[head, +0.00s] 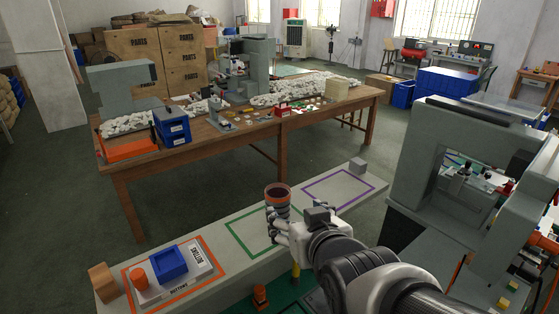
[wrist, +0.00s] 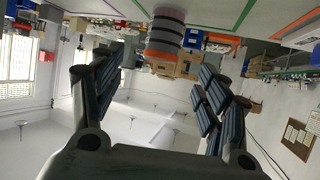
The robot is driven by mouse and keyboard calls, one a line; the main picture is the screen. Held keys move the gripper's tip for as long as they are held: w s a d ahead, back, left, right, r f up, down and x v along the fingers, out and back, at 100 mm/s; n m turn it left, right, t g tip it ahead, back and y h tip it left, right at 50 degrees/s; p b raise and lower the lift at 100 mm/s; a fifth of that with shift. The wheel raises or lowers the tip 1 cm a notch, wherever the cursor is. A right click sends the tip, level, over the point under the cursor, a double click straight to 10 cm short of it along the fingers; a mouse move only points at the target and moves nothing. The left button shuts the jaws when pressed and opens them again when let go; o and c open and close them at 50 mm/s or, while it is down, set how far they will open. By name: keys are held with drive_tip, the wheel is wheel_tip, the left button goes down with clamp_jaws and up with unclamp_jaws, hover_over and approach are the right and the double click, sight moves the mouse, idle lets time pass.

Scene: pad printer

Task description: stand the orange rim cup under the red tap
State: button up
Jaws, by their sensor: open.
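The orange rim cup (head: 278,198) is a dark, grey-banded cup standing upright at the green-outlined square on the narrow grey bench. Its orange rim is on top in the head view. The cup (wrist: 165,32) also shows in the inverted wrist view, ahead of the fingers and between their lines. My gripper (head: 299,218) is open and empty at the near side of the cup. One finger overlaps the cup's lower part in the head view; I cannot tell whether they touch. I cannot pick out a red tap clearly; a small red part (head: 507,188) shows by the right-hand machine.
The purple-outlined square is empty. A large grey machine (head: 420,165) stands right. A cluttered wooden table (head: 190,152) stands behind.

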drive_tip(key=r, duration=0.1)
drive_tip(key=p, duration=0.8)
approach(275, 189)
drive_tip(key=x, duration=0.1)
drive_tip(key=b+x, duration=0.1)
drive_tip(key=x, duration=0.3)
drive_tip(key=shift+s+d+f, duration=0.1)
drive_tip(key=shift+d+f, duration=0.25)
drive_tip(key=shift+d, duration=0.1)
drive_tip(key=shift+t, duration=0.3)
drive_tip(key=shift+a+x, duration=0.2)
drive_tip(key=shift+x, duration=1.35)
drive_tip(key=shift+a+x, duration=0.2)
drive_tip(key=shift+x, duration=1.35)
drive_tip(key=shift+r, duration=0.2)
drive_tip(key=shift+c, duration=0.6)
drive_tip(key=c, duration=1.2)
drive_tip(key=shift+r, duration=0.1)
drive_tip(key=shift+c, duration=0.6)
